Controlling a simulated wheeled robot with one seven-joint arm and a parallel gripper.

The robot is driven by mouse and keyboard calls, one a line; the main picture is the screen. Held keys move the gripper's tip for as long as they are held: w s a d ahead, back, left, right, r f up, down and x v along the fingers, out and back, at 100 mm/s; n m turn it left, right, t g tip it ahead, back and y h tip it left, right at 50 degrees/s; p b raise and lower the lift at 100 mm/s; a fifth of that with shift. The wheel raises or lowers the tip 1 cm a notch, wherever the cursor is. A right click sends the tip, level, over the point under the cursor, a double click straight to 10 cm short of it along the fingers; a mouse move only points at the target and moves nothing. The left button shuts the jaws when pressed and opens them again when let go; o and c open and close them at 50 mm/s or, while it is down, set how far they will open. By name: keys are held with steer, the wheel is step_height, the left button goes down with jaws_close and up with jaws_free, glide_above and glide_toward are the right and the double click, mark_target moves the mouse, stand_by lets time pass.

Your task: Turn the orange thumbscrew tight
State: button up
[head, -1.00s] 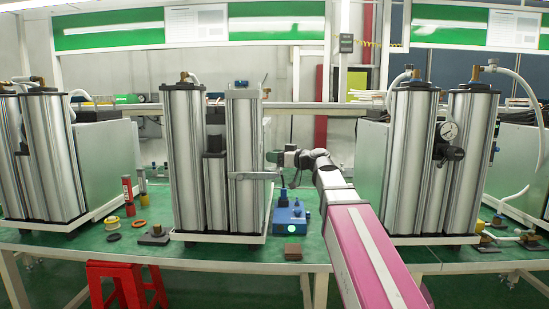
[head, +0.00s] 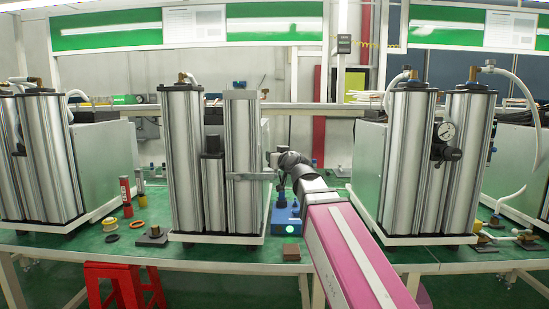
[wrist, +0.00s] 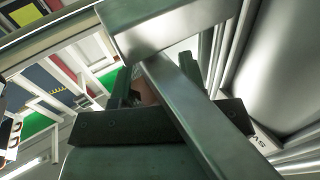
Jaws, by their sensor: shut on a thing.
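The orange thumbscrew is not clearly visible in the head view. In the wrist view a small brownish-orange piece (wrist: 147,91) shows between my fingers, mostly hidden by a metal bar; it looks like part of the thumbscrew. My gripper (wrist: 155,86) is shut on it. In the head view my gripper (head: 274,161) is at the right side of the middle column unit (head: 240,130), close to a silver clamp bar (head: 250,176) that crosses the right column. The bar (wrist: 190,110) cuts across the wrist view in front of my fingers.
A brown block (head: 291,252) lies at the front edge.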

steer(key=shift+w+m+t+h, duration=0.1)
steer(key=shift+m+t+h, duration=0.3)
steer(key=shift+m+h, duration=0.45)
steer(key=o, duration=0.9)
steer(key=shift+d, duration=0.1)
